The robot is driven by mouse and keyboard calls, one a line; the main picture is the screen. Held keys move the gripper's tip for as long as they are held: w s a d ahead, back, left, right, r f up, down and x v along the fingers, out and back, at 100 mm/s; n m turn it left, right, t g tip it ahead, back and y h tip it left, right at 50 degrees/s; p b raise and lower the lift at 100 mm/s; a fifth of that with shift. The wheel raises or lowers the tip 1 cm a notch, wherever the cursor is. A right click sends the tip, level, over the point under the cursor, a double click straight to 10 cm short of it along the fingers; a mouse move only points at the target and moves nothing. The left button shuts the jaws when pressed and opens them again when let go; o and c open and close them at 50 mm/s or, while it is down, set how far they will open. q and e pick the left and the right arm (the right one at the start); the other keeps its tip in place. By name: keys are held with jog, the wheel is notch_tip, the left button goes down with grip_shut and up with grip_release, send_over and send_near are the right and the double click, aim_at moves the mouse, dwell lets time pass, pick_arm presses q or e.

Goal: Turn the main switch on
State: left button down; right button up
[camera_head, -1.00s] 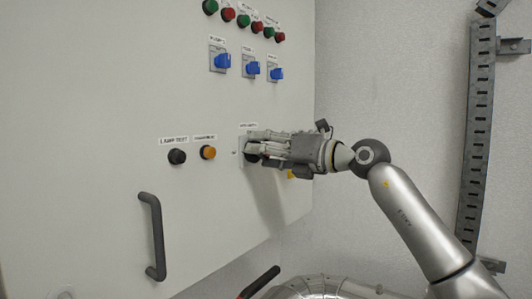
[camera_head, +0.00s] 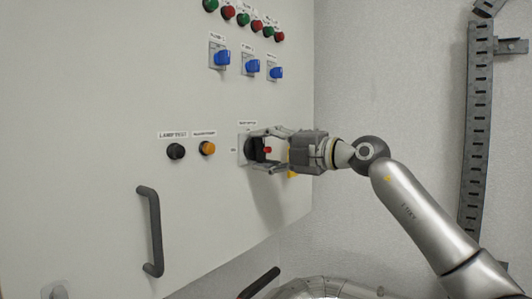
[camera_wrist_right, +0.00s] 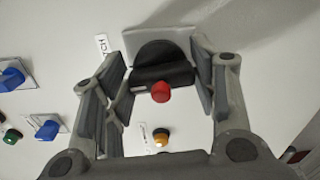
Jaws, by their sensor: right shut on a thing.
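The main switch (camera_head: 254,149) is a black rotary handle on a light square plate, low on the cabinet front near its right edge. My right gripper (camera_head: 262,151) is at the switch, one finger above and one below in the head view. Its fingers (camera_wrist_right: 166,85) flank the black handle on both sides and are shut on it. The finger contacts are partly hidden. My left gripper is not in view.
A black button (camera_head: 176,151) and an orange button (camera_head: 207,148) sit left of the switch. Blue rotary switches (camera_head: 222,58) and red and green buttons (camera_head: 228,12) are above. A dark door handle (camera_head: 152,232) is at lower left. Right of the cabinet is a grey wall (camera_head: 390,80).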

jog(key=shift+d+m, duration=0.1)
jog(key=shift+m, duration=0.5)
jog(key=o, duration=1)
jog(key=shift+f, duration=0.1)
jog(key=v, duration=1.2)
jog(key=shift+w, duration=0.1)
